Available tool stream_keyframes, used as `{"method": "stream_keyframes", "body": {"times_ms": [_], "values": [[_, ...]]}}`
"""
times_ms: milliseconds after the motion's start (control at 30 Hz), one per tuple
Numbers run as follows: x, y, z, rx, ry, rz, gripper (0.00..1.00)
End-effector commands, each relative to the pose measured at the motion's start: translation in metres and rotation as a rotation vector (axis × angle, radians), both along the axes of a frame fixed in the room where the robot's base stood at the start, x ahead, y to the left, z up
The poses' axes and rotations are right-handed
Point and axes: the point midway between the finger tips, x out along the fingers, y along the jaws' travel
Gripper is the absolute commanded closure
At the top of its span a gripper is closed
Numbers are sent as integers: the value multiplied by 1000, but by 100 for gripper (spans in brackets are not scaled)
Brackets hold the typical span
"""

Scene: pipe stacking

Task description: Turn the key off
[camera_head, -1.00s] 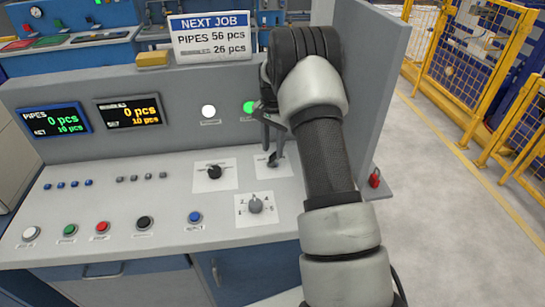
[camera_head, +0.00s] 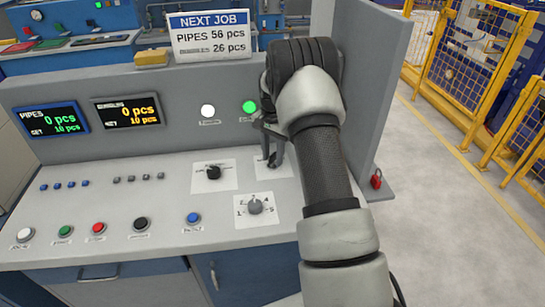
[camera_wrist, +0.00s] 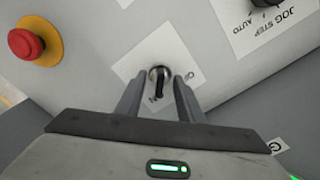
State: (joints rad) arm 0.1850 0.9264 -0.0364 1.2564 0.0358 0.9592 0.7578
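The key switch (camera_wrist: 158,78) sits on a white label plate in the wrist view, with a round metal face and a dark key. The plate has lettering that I can only partly read. In the head view the key (camera_head: 272,160) is small and partly hidden by my fingers. My gripper (camera_wrist: 158,79) is open, with one finger on each side of the key and a visible gap between them. I cannot tell whether either finger touches it. In the head view my gripper (camera_head: 273,156) reaches down to the panel at the key plate.
A black selector (camera_head: 213,172) is left of the key, and a grey rotary knob (camera_head: 255,206) is nearer the front. A red emergency button (camera_wrist: 26,44) on yellow shows in the wrist view. An upright side wall (camera_head: 374,80) stands right of my arm.

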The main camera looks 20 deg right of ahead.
Motion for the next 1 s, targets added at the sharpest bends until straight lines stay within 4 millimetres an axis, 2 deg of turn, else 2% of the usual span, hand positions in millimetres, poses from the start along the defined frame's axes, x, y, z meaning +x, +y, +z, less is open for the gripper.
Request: {"method": "stream_keyframes", "body": {"times_ms": [200,733,933,1000], "values": [[0,0,-12,-1,1,0,66],[0,0,-12,0,0,0,66],[0,0,-12,0,0,0,98],[0,0,-12,0,0,0,100]]}}
